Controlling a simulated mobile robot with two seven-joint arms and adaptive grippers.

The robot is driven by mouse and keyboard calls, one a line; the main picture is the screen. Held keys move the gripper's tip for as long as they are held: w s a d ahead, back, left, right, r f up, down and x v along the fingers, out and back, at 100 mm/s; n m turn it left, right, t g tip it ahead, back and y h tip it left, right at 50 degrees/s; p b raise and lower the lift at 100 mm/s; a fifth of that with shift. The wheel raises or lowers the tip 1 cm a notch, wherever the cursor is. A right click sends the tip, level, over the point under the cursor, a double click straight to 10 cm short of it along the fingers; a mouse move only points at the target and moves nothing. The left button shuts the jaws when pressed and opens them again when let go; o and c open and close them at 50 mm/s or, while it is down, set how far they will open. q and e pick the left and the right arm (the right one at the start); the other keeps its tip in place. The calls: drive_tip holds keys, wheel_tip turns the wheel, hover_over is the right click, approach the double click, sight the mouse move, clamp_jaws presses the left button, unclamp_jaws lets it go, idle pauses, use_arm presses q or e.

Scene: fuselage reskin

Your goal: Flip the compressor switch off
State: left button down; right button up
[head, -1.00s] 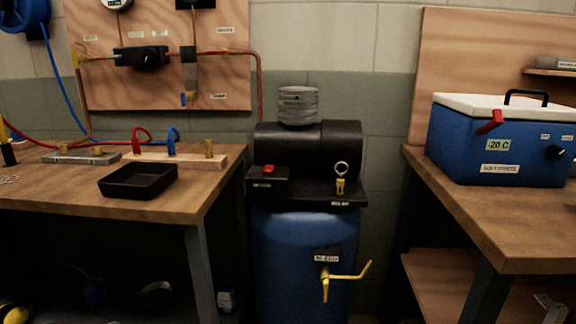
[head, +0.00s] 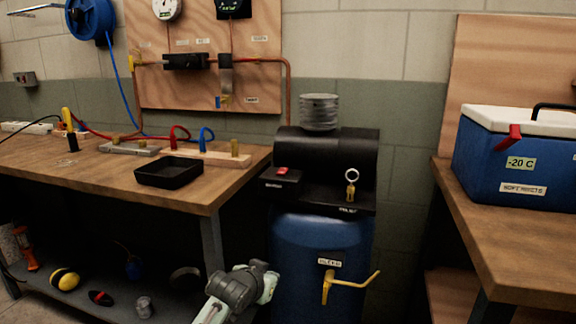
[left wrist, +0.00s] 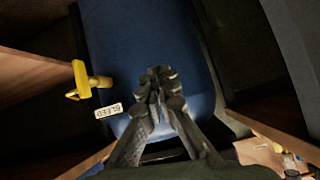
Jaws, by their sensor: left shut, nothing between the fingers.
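The compressor has a blue tank (head: 312,240) with a black motor housing (head: 330,155) on top. Its red switch (head: 283,171) sits on a black box (head: 280,182) at the left of the housing; its on or off position is too small to tell. My left gripper (left wrist: 162,80) is shut and empty in the left wrist view, in front of the blue tank (left wrist: 140,40). In the head view part of my arm shows low, left of the tank, well below the switch. The switch is not visible in the left wrist view. My right gripper is not in view.
A yellow bleed valve (head: 345,283) juts from the tank front; it also shows in the left wrist view (left wrist: 88,80). A brass ring-pull valve (head: 351,184) stands right of the switch. A wooden bench (head: 100,185) with a black tray (head: 169,172) is at left, and a bench with a blue cooler (head: 515,160) at right.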

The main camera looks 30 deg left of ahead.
use_arm(q)
drive_tip(key=w+a+r+n+t, duration=0.1)
drive_tip(key=w+a+r+t, duration=0.1)
drive_tip(key=r, duration=1.2)
drive_tip(key=w+a+r+t+y, duration=0.1)
drive_tip(key=w+a+r+t, duration=0.1)
drive_tip(key=r, duration=1.2)
drive_tip(key=shift+w+n+t+y+p, duration=0.35)
drive_tip(key=shift+w+t, duration=0.2)
drive_tip(key=shift+t, duration=0.25)
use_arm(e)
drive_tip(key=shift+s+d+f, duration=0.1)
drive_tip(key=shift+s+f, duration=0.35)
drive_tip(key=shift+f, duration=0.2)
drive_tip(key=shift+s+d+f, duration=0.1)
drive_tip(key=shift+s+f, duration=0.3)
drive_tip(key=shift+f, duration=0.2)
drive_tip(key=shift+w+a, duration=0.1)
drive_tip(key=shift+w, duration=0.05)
